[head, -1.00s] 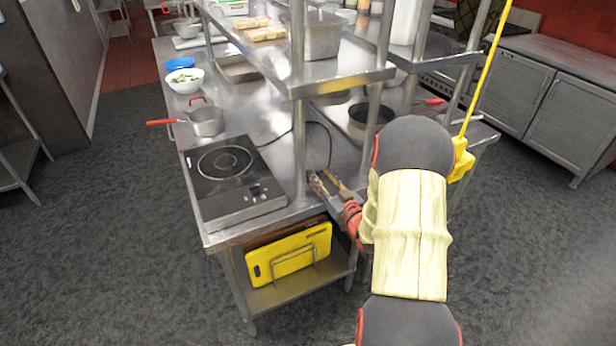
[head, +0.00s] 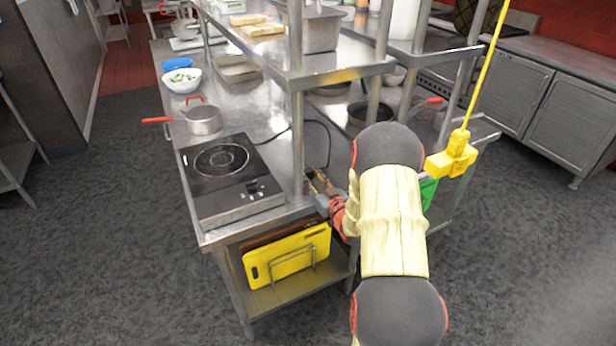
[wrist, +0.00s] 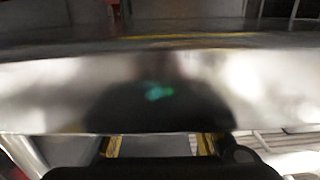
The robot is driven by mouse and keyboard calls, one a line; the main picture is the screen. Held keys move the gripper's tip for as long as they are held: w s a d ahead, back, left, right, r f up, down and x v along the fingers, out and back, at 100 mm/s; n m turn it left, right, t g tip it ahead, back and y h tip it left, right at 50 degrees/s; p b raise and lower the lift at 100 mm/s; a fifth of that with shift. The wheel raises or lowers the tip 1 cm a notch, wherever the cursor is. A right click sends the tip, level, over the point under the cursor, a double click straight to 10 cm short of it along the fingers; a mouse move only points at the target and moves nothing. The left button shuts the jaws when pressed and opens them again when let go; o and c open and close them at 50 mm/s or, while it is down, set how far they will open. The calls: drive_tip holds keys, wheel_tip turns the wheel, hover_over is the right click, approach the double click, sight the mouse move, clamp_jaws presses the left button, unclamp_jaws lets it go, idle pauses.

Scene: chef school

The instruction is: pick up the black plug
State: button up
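A black cable (head: 318,122) runs from behind the induction cooktop (head: 228,180) and loops over the steel counter toward my gripper. I cannot make out the black plug itself; the cable's end is lost near my gripper and the shelf post. My gripper (head: 318,184) is low at the counter's right front part, just right of the post. In the wrist view its two yellow-padded fingers (wrist: 158,144) stand apart, with nothing visible held between them. A blurred shiny metal surface (wrist: 60,90) fills the view ahead of them.
The shelf post (head: 297,125) and upper shelf (head: 340,70) stand close to my gripper. A yellow box (head: 452,158) hangs on a yellow cord right of my arm. A saucepan (head: 204,121) sits behind the cooktop.

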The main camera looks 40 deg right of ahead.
drive_tip(key=shift+w+d, duration=0.1)
drive_tip(key=shift+w, duration=0.35)
drive_tip(key=shift+c, duration=0.8)
drive_tip(key=c, duration=0.6)
